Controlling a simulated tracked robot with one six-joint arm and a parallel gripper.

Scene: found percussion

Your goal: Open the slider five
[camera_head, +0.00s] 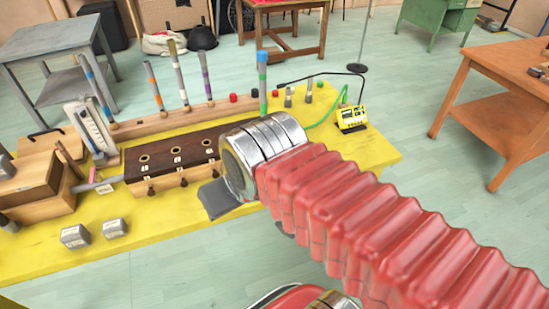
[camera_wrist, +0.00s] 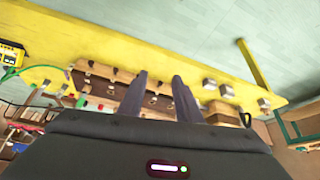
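A wooden box (camera_head: 172,155) with a dark top sits on the yellow table. Its top has several pale-ringed holes, and small dark knobs (camera_head: 152,191) stick out of its front side. It also shows in the wrist view, as a long brown box (camera_wrist: 100,84) running behind my fingers. I cannot read any numbers, so I cannot tell which slider is five. My gripper (camera_wrist: 160,76) is open, its two dark fingers apart with nothing seen between them. In the head view my red arm and silver wrist hide the box's right end and most of my gripper.
The yellow table (camera_head: 60,258) holds several upright colour-banded sticks (camera_head: 180,75) behind the box, a wooden block (camera_head: 25,190) at left, two grey cubes (camera_head: 75,236) in front and a yellow device (camera_head: 351,118) at right. The table's front strip is mostly clear.

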